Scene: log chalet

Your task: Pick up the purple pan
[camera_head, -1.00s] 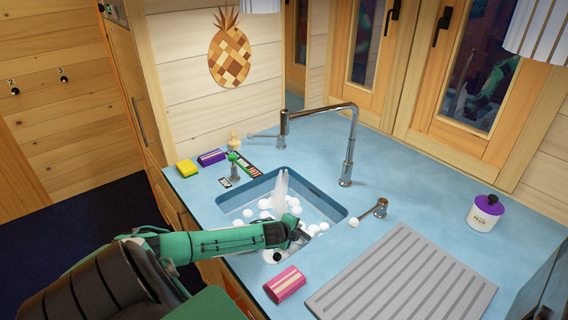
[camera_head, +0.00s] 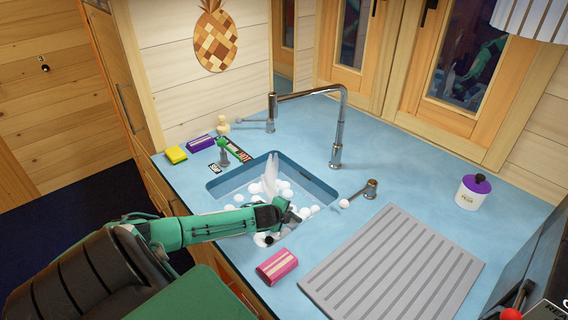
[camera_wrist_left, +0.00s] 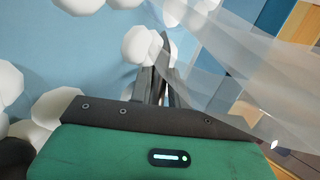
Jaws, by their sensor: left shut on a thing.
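I cannot make out a purple pan in either view. My left gripper (camera_head: 290,213) reaches into the near right part of the blue sink (camera_head: 322,190), among white foam balls (camera_head: 262,187). In the left wrist view its fingers (camera_wrist_left: 160,72) are close together, with a foam ball beside their tips. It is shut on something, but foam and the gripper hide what. A dark object (camera_head: 268,239) with a pale patch shows just below the gripper at the sink's near edge; I cannot tell what it is. My right gripper is not in view.
A clear stream falls from the chrome tap (camera_head: 339,130) into the sink. A pink packet (camera_head: 277,266) lies in front, beside a grey ribbed drainer (camera_head: 395,265). A white jar with a purple lid (camera_head: 472,192) stands at right. Small items, including a yellow sponge (camera_head: 176,155), lie at left.

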